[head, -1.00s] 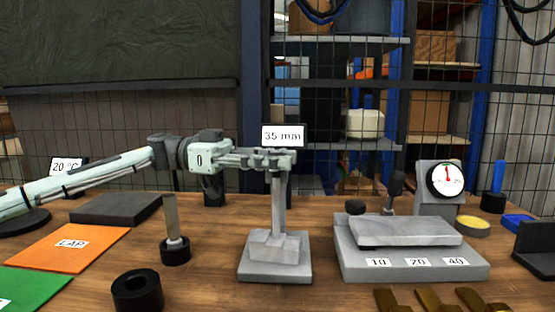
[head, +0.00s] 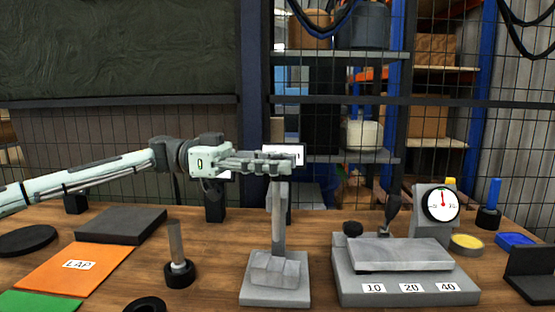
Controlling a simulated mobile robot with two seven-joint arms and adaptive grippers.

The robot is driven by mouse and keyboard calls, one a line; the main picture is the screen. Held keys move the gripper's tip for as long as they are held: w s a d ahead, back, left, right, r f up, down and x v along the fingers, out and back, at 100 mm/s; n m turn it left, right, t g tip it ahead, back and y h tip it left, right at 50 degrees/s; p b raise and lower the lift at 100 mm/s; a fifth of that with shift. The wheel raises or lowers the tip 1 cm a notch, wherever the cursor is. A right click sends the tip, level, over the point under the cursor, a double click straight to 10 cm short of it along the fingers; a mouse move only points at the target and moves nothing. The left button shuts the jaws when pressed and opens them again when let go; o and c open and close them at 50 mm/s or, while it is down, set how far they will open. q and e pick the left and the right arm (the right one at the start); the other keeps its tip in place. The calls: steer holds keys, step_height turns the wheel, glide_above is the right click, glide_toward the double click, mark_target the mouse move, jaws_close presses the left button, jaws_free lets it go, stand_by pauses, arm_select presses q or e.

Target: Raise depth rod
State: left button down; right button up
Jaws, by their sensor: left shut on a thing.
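The depth rod (head: 278,215) is a grey upright bar on a stepped grey base (head: 275,285) in the middle of the table. My left gripper (head: 288,162) reaches in from the left and is shut at the upper end of the rod, with its fingers level. My right gripper is out of view.
To the right stands a grey block (head: 405,285) marked 10, 20 and 40, with a dial gauge (head: 441,204) behind it. To the left are a short post in a black holder (head: 179,275), an orange LAP mat (head: 75,268) and a dark slab (head: 118,226).

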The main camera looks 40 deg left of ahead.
arm_select(q)
steer(key=shift+r, duration=0.35)
steer(key=c, duration=1.4)
jaws_free()
steer(key=o, duration=0.3)
steer(key=shift+f, duration=0.1)
steer(key=shift+o, duration=0.2)
steer(key=v, duration=1.2)
